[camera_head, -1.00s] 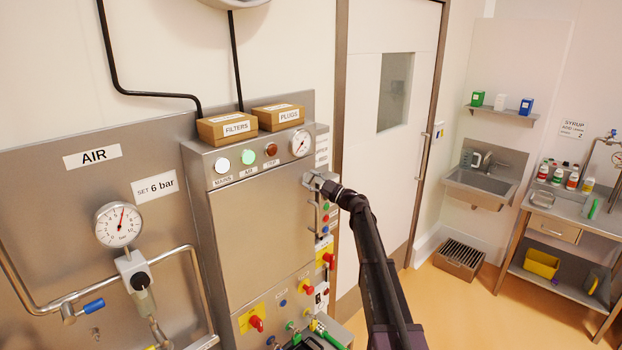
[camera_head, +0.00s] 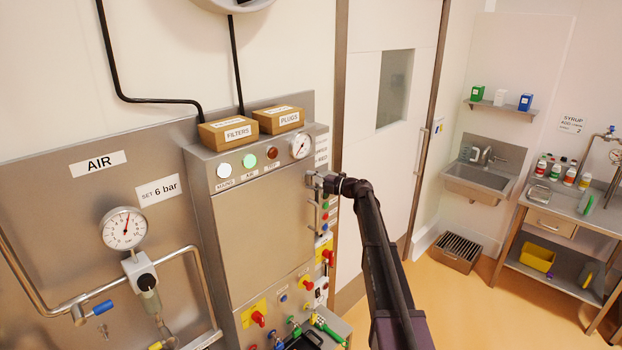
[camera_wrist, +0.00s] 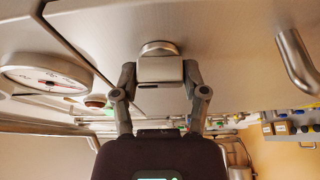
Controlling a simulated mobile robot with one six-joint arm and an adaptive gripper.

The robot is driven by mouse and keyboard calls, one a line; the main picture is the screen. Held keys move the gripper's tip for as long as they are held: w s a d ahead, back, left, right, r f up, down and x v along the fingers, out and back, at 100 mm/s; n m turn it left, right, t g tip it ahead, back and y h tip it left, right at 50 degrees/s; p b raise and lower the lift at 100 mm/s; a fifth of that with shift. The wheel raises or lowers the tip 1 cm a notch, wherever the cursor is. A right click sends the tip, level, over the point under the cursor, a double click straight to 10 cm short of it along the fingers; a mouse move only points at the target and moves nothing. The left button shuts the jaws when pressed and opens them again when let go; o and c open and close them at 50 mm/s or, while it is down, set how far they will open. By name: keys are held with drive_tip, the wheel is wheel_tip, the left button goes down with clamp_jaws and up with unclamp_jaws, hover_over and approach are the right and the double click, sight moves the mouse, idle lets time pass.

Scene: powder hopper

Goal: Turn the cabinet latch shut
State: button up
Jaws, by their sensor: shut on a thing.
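The cabinet (camera_head: 262,225) has a plain steel door on its front. The latch (camera_wrist: 160,68) is a small metal block on a round base at the door's edge in the wrist view. My gripper (camera_wrist: 160,76) has one finger on each side of the latch and is shut on it. In the head view my gripper (camera_head: 322,182) is at the upper right corner of the door and hides most of the latch. The door looks flush with the cabinet front.
A bar handle (camera_wrist: 297,60) stands out near the latch. A pressure gauge (camera_head: 301,145) and lamps sit above the door, with FILTERS (camera_head: 228,132) and PLUGS (camera_head: 279,120) boxes on top. Knobs and a red switch (camera_head: 258,318) lie below. Open floor (camera_head: 448,310) is at right.

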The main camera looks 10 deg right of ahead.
drive_tip(key=shift+w, duration=0.1)
idle(0.3)
drive_tip(key=o, duration=1.2)
drive_tip(key=shift+c, duration=0.2)
drive_tip(key=v, duration=1.2)
drive_tip(key=shift+r, duration=0.1)
